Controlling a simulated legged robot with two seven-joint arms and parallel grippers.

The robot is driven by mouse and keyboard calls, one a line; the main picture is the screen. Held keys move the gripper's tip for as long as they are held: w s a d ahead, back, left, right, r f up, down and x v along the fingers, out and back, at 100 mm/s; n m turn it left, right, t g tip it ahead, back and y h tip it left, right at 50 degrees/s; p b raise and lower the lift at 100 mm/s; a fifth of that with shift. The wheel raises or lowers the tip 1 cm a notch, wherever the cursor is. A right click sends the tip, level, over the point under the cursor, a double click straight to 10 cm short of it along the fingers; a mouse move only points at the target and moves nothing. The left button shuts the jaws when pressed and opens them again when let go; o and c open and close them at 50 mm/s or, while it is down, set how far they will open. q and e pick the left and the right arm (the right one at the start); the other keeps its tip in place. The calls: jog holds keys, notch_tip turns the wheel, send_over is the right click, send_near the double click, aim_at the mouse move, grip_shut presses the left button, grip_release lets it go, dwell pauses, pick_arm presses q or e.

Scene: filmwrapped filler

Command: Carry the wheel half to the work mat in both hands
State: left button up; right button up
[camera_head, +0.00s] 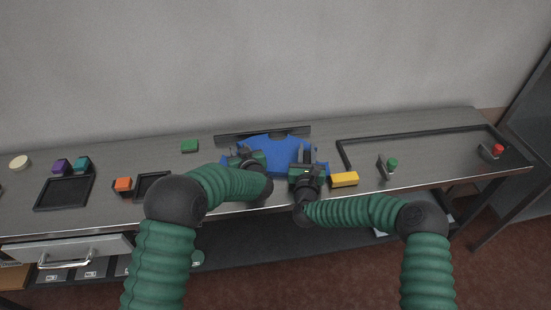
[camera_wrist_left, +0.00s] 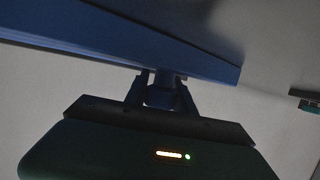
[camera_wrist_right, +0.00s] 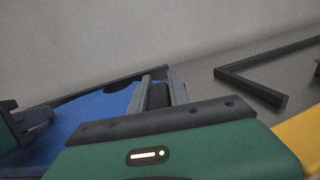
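The blue wheel half (camera_head: 274,148) lies at the middle of the bench, in front of a dark upright strip. My left gripper (camera_head: 244,156) is at its left side, and its fingers reach the blue edge in the left wrist view (camera_wrist_left: 163,88). My right gripper (camera_head: 306,160) is at its right side. In the right wrist view its fingers (camera_wrist_right: 160,92) stand apart with something dark between them, beside the blue surface (camera_wrist_right: 92,112). Whether either gripper holds the wheel half is not clear. A black-edged area (camera_head: 420,133) lies at the right; I cannot tell if it is the work mat.
A yellow block (camera_head: 344,179) lies just right of my right gripper. Green (camera_head: 190,146), orange (camera_head: 123,185), purple (camera_head: 61,166) and teal (camera_head: 82,164) blocks and a dark tray (camera_head: 64,191) are at the left. Small green and red-topped items (camera_head: 497,150) stand at the right.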

grip_shut()
jog(key=shift+r, duration=0.1)
dwell(1.1)
